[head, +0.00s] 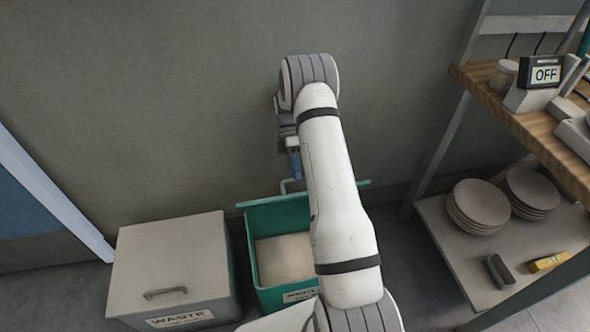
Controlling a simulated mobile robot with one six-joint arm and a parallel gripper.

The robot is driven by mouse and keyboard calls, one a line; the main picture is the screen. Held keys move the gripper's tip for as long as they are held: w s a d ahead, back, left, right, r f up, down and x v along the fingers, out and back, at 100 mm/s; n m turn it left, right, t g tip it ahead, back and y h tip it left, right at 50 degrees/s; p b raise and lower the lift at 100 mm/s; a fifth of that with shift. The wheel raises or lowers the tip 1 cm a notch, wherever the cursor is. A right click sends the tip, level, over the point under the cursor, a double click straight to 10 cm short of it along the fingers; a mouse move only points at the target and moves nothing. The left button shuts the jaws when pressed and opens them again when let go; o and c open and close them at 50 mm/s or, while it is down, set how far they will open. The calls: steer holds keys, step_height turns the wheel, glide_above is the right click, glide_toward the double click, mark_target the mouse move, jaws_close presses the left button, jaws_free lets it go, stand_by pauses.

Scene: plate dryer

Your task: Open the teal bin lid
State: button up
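The teal bin (253,252) stands on the floor by the wall, left of the bench, with its top open. A pale flat surface (285,258) shows inside it. A thin teal strip (253,203) runs along its back edge and looks like the lid seen nearly edge-on, raised at the rear. A grey bent handle (287,186) shows above this strip. My gripper (294,170) points down at the handle, behind my arm. Its fingertips are small and partly hidden, so I cannot tell whether they grip it. My arm covers the bin's right side.
A grey WASTE bin (172,262) with a shut lid stands close on the left. At right, a wooden bench (520,125) holds an OFF display (544,75). Its lower shelf (445,235) holds stacked plates (480,204), a dark block (499,271) and a yellow item (549,262).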

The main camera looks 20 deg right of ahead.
steer(key=shift+o, duration=0.7)
steer(key=shift+d, duration=0.15)
steer(key=shift+r, duration=0.15)
step_height(320, 180, up, 10)
steer(key=p, duration=0.1)
steer(key=shift+p, duration=0.3)
